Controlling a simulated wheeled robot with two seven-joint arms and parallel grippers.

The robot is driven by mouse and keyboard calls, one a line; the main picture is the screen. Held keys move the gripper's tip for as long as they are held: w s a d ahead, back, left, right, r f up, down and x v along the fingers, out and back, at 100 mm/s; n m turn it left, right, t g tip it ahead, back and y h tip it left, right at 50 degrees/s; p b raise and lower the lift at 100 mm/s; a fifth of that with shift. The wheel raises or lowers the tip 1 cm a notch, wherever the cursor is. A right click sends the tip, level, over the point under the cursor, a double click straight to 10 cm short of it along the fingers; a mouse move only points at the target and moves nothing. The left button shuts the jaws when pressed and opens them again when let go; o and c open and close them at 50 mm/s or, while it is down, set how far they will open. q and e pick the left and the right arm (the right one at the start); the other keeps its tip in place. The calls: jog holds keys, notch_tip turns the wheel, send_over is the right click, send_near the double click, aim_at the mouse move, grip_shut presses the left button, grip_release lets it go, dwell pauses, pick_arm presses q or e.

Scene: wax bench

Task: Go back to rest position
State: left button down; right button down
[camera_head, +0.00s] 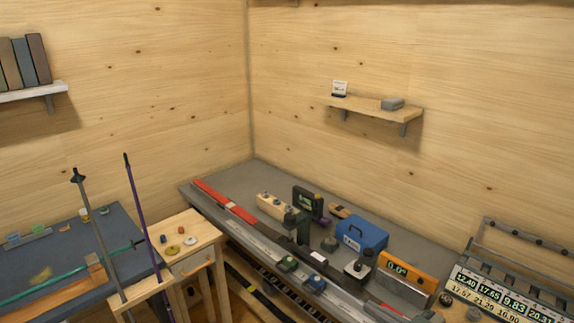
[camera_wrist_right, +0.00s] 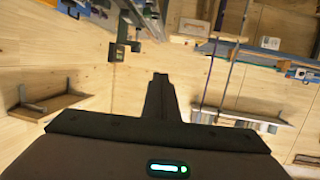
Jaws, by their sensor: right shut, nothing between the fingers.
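My right gripper (camera_wrist_right: 160,78) shows in the right wrist view, its dark fingers together in the middle of the picture. Nothing is held between them. The room beyond it appears turned over, with the bench things along the top and bare wooden wall behind the fingers. I cannot make out either gripper in the head view. My left gripper is in neither view.
The grey bench (camera_head: 262,172) carries a red ski (camera_head: 212,195), a blue box (camera_head: 361,234), an orange device (camera_head: 407,268) and small tools. Two poles (camera_head: 95,230) stand at left beside a wooden stand (camera_head: 200,232). A wall shelf (camera_head: 375,110) is above. Open air lies over the bench.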

jog(key=w+d+f+m+h+b, duration=0.1)
jog(key=d+f+h+b, duration=0.15)
jog(key=f, duration=0.85)
jog(key=w+d+f+m+h+b, duration=0.15)
jog(key=d+f, duration=0.25)
jog(key=f, duration=0.7)
jog(key=s+d+f+m+g+h+b, duration=0.1)
jog(key=s+d+f+h+b, duration=0.3)
jog(key=f, duration=0.8)
jog(key=s+d+f+m+g+b, duration=0.15)
jog(key=s+f, duration=0.45)
jog(key=f, duration=0.6)
jog(key=s+a+f+g+h+b, duration=0.1)
jog(key=s+a+f+g+b, duration=0.15)
jog(key=s+f, duration=1.2)
jog(key=s+a+f+g+b, duration=0.15)
jog(key=s+f+g, duration=0.25)
jog(key=s+f, duration=1.1)
jog(key=s+a+g+b, duration=0.1)
jog(key=s+a, duration=0.3)
jog(key=s, duration=1.2)
jog(key=shift+f+g+b, duration=0.35)
jog(key=shift+g, duration=0.25)
